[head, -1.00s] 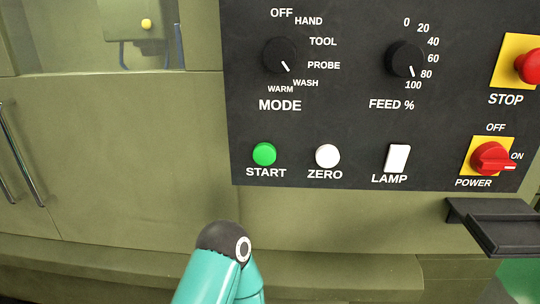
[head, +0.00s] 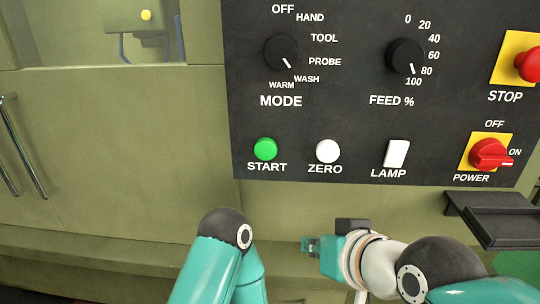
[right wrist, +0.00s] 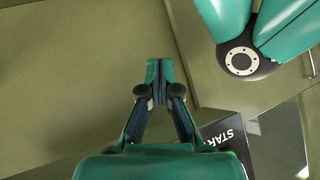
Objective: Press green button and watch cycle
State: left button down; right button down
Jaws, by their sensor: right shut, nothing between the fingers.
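The green START button (head: 265,149) is on the dark control panel (head: 355,125), at its lower left. My right gripper (head: 309,246) is below the panel in the head view, under the ZERO button, apart from the green button. In the right wrist view my right gripper (right wrist: 158,72) is shut with its fingertips together and nothing between them. The START label (right wrist: 232,135) shows at the lower right there, with only a sliver of green by it. Of my left arm only a link and joint show; its gripper is out of view.
The white ZERO button (head: 328,151) and white LAMP switch (head: 397,153) are right of START. The MODE knob (head: 281,53) is above it. The red STOP button (head: 530,64) and red POWER switch (head: 490,154) are far right. A black ledge (head: 495,220) juts out below.

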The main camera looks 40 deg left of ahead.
aim_at(259, 156)
jog(key=s+a+r+n+y, duration=0.2)
jog(key=s+r, duration=0.9)
jog(key=r, duration=0.3)
jog(key=shift+r+n+g+y, duration=0.3)
jog(key=shift+r+n, duration=0.05)
jog(key=shift+n, duration=0.05)
jog(key=shift+w, duration=0.1)
jog(key=shift+w+a+p, duration=0.45)
jog(key=shift+w+a, duration=0.3)
jog(key=shift+w, duration=0.5)
jog(key=shift+w+a+p, duration=0.5)
jog(key=shift+w+a, duration=0.3)
jog(key=shift+w, duration=0.4)
jog(key=shift+w+a+p, duration=0.45)
jog(key=shift+w+a, duration=0.3)
jog(key=shift+w, duration=0.5)
jog(key=shift+w+a+p, duration=0.3)
jog(key=shift+w+a, duration=0.1)
jog(key=shift+w, duration=0.2)
jog(key=shift+w+r, duration=0.15)
